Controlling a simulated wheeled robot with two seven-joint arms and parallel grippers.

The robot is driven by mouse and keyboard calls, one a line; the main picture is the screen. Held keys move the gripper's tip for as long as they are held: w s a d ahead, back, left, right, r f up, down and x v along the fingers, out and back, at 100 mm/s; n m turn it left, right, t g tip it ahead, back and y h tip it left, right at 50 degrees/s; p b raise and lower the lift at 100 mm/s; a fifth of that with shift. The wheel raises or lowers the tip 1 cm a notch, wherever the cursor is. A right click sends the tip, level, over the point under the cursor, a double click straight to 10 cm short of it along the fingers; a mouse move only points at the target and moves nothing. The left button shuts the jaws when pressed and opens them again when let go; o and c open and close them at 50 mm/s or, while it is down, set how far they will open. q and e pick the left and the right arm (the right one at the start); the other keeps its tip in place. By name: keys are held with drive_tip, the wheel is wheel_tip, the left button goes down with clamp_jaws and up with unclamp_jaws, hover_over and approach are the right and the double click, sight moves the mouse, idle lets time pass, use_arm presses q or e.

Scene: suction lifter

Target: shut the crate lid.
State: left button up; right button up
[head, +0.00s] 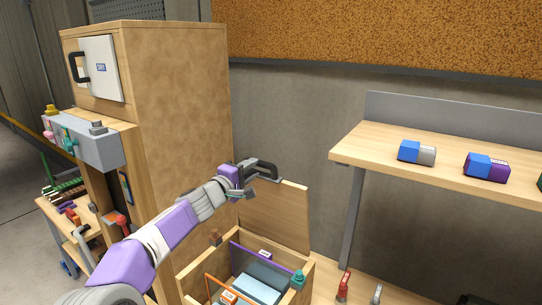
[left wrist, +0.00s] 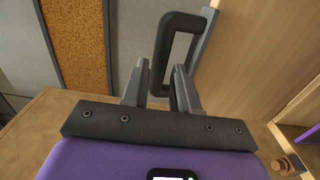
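The crate (head: 192,283) stands low in the head view. Its wooden lid (head: 285,217) is open and stands upright at the back; it also shows in the left wrist view (left wrist: 255,60). A black handle (head: 264,165) sits near the lid's top edge. In the left wrist view the handle (left wrist: 163,50) is a dark loop. My left gripper (head: 243,187) is at the handle; in the left wrist view its fingers (left wrist: 160,78) are open, with the handle's bar between them. Contact cannot be made out clearly. My right gripper is not in view.
Inside the crate are grey-blue blocks (head: 262,277), with purple and orange rods across. A tall wooden cabinet (head: 175,110) stands close on the left. A shelf (head: 450,150) with blue items is at right. Red (head: 343,285) and grey tools stand right of the crate.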

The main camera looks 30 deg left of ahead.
sight(261, 162)
use_arm(q)
drive_tip(key=w+p, duration=0.2)
drive_tip(key=w, duration=0.1)
drive_tip(key=w+p, duration=0.1)
drive_tip(key=w, duration=0.1)
drive_tip(key=shift+w+d, duration=0.2)
drive_tip(key=shift+d, duration=0.1)
drive_tip(key=shift+w+r, duration=0.15)
drive_tip(key=shift+w, duration=0.5)
drive_tip(key=shift+s, duration=0.1)
clamp_jaws()
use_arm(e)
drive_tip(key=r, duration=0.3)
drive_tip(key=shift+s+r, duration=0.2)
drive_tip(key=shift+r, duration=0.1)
